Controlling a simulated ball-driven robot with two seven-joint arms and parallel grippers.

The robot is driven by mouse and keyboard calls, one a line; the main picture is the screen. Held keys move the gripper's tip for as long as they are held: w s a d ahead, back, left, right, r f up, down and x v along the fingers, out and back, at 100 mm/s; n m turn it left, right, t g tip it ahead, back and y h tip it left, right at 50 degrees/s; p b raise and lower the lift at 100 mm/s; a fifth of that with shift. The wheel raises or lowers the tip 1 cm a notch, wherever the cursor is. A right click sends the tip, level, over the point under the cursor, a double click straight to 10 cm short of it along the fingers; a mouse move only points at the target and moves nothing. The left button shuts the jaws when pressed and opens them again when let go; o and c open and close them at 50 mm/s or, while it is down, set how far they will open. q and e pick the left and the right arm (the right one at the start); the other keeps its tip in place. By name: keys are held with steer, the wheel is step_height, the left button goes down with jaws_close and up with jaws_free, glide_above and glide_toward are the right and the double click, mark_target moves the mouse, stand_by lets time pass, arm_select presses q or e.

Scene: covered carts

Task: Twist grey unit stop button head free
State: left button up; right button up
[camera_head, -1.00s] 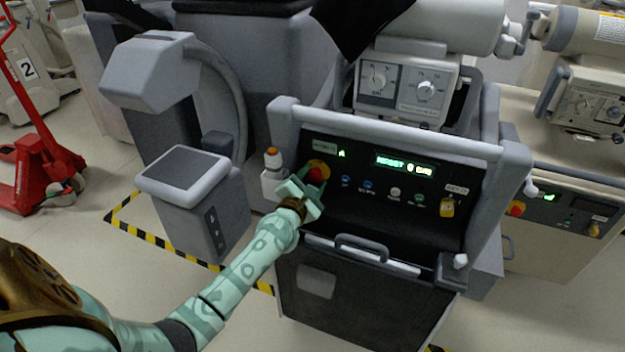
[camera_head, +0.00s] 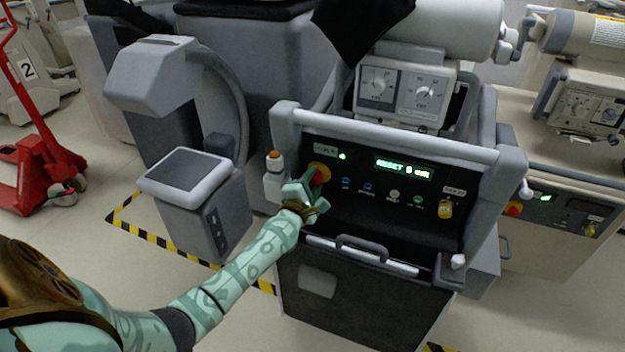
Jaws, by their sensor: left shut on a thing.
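The grey unit (camera_head: 330,240) stands in the middle with a dark front panel under a light grey bar. Its stop button (camera_head: 319,168) is at the panel's upper left. The yellow surround shows, and the red head is mostly hidden by my gripper. My left gripper (camera_head: 317,182) is at the button, shut on the stop button head, with its wrist turned. My right gripper is not in view.
A grey bar (camera_head: 395,134) runs above the panel, and a drawer-like handle (camera_head: 361,246) sits below it. A second cart (camera_head: 570,190) with its own red button stands right. A red pallet jack (camera_head: 38,165) stands left. Striped floor tape (camera_head: 150,236) marks the floor.

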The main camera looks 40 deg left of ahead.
arm_select(q)
steer(key=shift+m+p, duration=0.35)
steer(key=shift+m, duration=0.75)
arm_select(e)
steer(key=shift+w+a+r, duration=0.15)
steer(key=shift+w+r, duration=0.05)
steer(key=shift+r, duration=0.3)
arm_select(q)
steer(key=shift+f, duration=0.1)
steer(key=o, duration=1)
steer(key=p+v, duration=0.4)
steer(key=v, duration=1.2)
steer(key=shift+s, duration=0.2)
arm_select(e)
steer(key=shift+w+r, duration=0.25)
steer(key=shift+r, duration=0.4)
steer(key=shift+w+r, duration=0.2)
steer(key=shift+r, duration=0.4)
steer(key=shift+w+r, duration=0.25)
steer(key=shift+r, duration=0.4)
